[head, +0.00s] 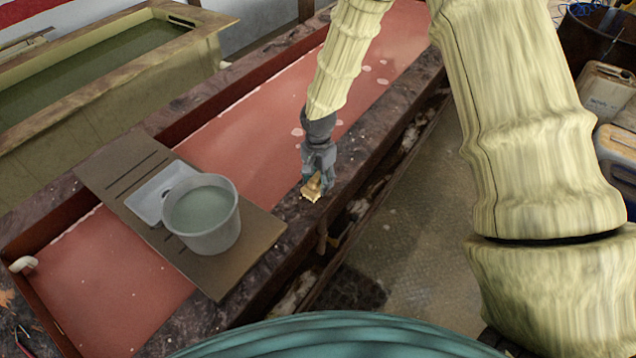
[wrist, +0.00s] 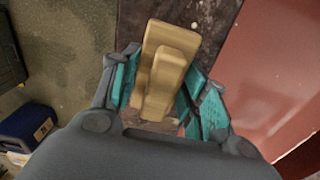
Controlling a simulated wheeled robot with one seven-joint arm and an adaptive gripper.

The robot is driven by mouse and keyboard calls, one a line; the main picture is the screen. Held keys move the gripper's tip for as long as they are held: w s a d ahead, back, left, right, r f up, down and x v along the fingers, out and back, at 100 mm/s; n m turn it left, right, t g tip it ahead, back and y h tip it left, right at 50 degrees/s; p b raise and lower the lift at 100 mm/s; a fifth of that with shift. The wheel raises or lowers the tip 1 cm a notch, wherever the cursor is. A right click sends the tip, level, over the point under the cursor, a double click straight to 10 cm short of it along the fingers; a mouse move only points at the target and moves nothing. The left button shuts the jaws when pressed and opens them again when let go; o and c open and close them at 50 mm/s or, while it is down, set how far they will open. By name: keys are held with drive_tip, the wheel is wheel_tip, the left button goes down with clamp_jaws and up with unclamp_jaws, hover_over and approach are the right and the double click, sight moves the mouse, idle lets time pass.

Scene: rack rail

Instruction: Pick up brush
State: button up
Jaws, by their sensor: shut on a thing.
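The brush is a tan, wooden-looking piece (wrist: 166,62) between the fingers in the wrist view. In the head view the brush (head: 312,188) shows as a small yellowish end below the fingers. My gripper (head: 318,170) is over the dark near ledge of the red basin. In the wrist view my gripper (wrist: 155,100) has its teal-padded fingers on both sides of the brush and is shut on it. Part of the brush is hidden by the fingers and palm. I cannot tell whether the brush touches the ledge.
The red basin (head: 240,130) runs diagonally behind the ledge. A board (head: 235,265) across it carries a grey bucket (head: 205,235) and a white tray (head: 150,195). A trough (head: 95,75) of greenish liquid stands at the back left. Containers (head: 606,90) stand at the right.

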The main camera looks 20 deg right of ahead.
sight(318, 174)
drive_tip(key=shift+r+b, duration=0.65)
drive_tip(key=shift+b, duration=0.05)
drive_tip(key=shift+r+b, duration=0.6)
drive_tip(key=shift+r, duration=0.3)
drive_tip(key=s+a+r+b, duration=0.1)
drive_tip(key=s+a+b, duration=0.2)
drive_tip(key=s, duration=0.4)
drive_tip(key=s+a+r+b, duration=0.1)
drive_tip(key=s+a+b, duration=0.2)
drive_tip(key=s, duration=0.4)
drive_tip(key=shift+s+a, duration=0.2)
drive_tip(key=shift+a, duration=0.25)
